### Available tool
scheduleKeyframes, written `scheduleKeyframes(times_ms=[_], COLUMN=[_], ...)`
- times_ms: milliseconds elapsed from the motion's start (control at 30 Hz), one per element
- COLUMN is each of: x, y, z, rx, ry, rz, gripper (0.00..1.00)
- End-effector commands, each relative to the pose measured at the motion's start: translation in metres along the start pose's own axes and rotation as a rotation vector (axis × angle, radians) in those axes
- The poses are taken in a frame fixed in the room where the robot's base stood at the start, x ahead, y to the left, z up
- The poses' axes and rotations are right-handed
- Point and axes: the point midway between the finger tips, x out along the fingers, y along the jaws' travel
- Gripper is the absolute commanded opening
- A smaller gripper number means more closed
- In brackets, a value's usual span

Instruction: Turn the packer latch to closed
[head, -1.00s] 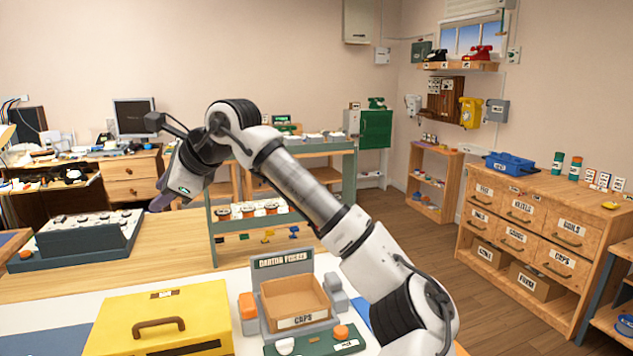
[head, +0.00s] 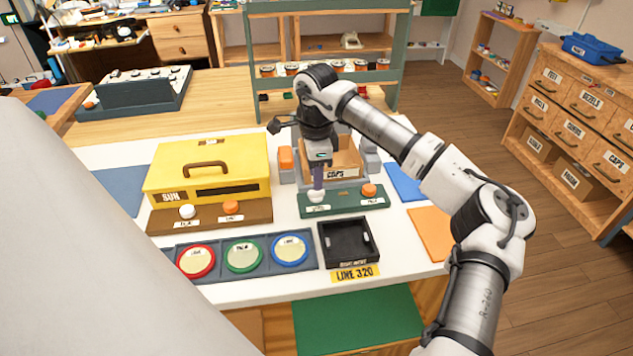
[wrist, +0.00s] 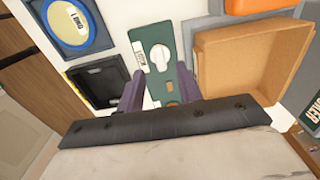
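The packer (head: 285,158) is a grey stand holding a cardboard CAPS box (head: 346,158); the box also shows in the wrist view (wrist: 240,62). In front lies its green panel (head: 345,201), with a white knob (head: 316,196) at the left and an orange button (head: 369,190) at the right. I take the knob for the latch. The knob (wrist: 160,57) also shows in the wrist view, with a pointer on it; its small labels are unreadable. My gripper (head: 318,184) points down over the knob. In the wrist view my gripper (wrist: 160,74) is open, purple fingers apart and the knob between their tips; contact is unclear.
A yellow case (head: 235,160) stands left of the packer, with a brown knob panel before it. A panel with red, green and blue rings (head: 243,276) and a black tray (head: 330,262) lie in front. Blue and orange mats (head: 430,228) lie to the right.

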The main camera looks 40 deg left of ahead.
Motion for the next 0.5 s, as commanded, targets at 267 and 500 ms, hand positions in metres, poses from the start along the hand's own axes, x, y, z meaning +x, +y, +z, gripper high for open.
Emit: scheduleKeyframes(times_ms=[267,500], x=[0.036,0.043], y=[0.0,0.0], z=[0.0,0.0], rx=[0.0,0.0], ry=[-0.001,-0.001], rz=[0.001,-0.001], gripper=[0.35,0.35])
